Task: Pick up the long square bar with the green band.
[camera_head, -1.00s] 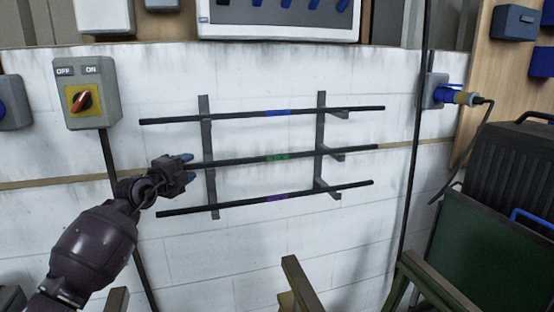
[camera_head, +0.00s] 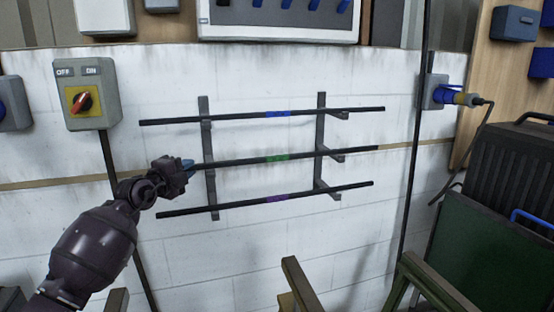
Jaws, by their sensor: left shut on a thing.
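The long dark bar with the green band (camera_head: 297,155) is the middle one of three bars on a wall rack. It lies across the two rack uprights, its right end near the wall's tan stripe. My left gripper (camera_head: 188,164) is shut on the bar's left end, left of the left upright, and hides that end. The bar still appears to rest on the rack's arms. My right gripper is out of view.
A bar with a blue band (camera_head: 277,114) lies above and one with a purple band (camera_head: 277,198) lies below. The rack's left upright (camera_head: 209,180) stands close to my gripper. A switch box (camera_head: 92,93) hangs at the left. A green case (camera_head: 490,250) stands at the right.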

